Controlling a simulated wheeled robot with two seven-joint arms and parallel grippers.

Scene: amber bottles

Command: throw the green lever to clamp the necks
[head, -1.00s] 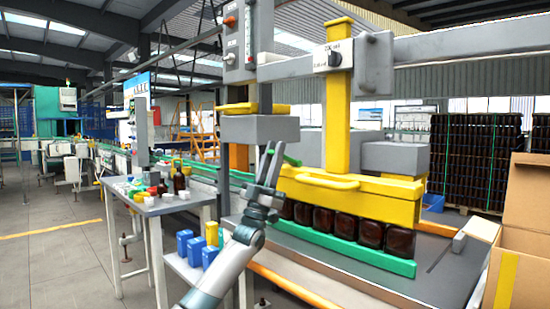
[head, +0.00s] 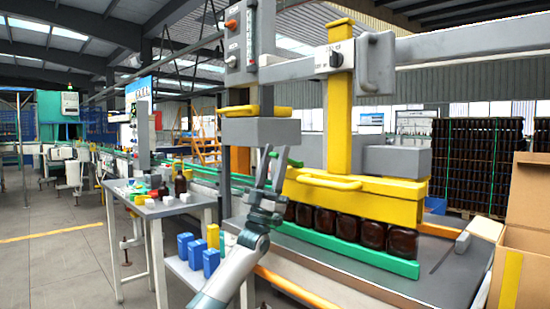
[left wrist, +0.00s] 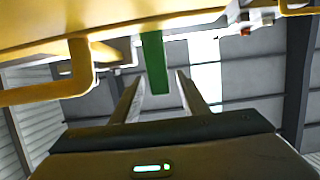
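The green lever (head: 294,162) sticks out beside the grey block at the left end of the yellow clamp bar (head: 365,198). My left gripper (head: 273,156) is open and upright at the lever, its fingers in front of part of it. In the left wrist view the green lever (left wrist: 155,62) shows in the gap between the open fingers (left wrist: 158,85). I cannot tell whether they touch it. A row of amber bottles (head: 347,225) stands under the yellow bar, the necks hidden by it. My right gripper is not in view.
A green rail (head: 345,250) runs along the front of the bottles. A yellow handle (head: 325,180) juts from the bar close to my left gripper. A side table (head: 150,207) with small items stands left, blue boxes (head: 211,262) below. An open cardboard box (head: 525,220) is at right.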

